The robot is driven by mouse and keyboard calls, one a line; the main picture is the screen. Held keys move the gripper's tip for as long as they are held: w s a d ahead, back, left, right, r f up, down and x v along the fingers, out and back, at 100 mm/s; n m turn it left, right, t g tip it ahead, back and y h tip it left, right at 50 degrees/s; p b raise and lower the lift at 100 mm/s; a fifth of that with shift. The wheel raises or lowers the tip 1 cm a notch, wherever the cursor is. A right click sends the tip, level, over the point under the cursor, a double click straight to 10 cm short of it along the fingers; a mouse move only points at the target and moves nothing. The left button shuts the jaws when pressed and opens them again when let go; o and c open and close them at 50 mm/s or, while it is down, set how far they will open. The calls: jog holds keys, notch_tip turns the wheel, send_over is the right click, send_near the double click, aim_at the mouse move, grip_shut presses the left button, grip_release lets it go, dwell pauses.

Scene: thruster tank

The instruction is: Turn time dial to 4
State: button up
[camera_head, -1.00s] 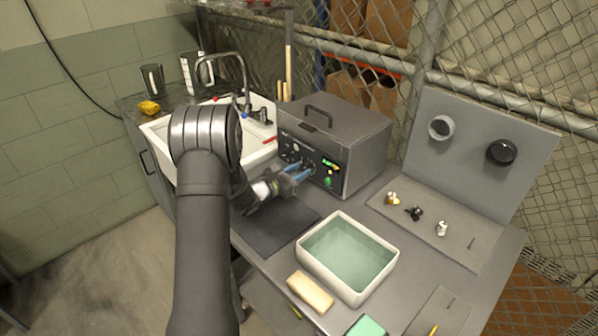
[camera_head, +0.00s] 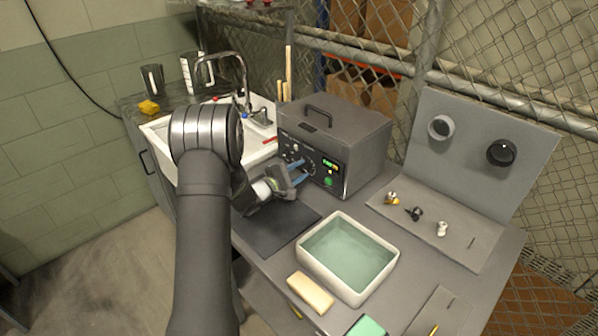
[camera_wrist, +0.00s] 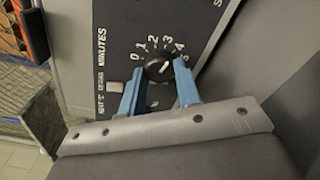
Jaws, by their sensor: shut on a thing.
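The time dial (camera_wrist: 158,69) is a round black knob with a white pointer line, on a dark panel marked MINUTES with a scale of numbers from 0 upward. In the wrist view its pointer leans up and right, roughly toward the 4; the exact mark is hard to tell. My gripper (camera_wrist: 160,67) has its two blue fingers on either side of the dial, shut on it. In the head view my gripper (camera_head: 301,171) reaches the front panel of the grey machine (camera_head: 345,140), and its fingers hide the dial.
A green display (camera_head: 330,165) and green button (camera_head: 328,182) sit right of my fingers. A white basin of liquid (camera_head: 392,262) stands in front, with a sponge (camera_head: 310,292) beside it. A sink (camera_head: 158,132) is at left. The dark mat (camera_head: 268,232) is clear.

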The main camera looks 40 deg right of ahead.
jog(key=shift+r+m, duration=0.1)
jog(key=shift+m, duration=1.4)
jog(key=o, duration=1)
jog(key=a, duration=1.7)
jog(key=shift+s+a+r, duration=0.15)
jog(key=shift+a, duration=0.05)
jog(key=shift+d, duration=0.15)
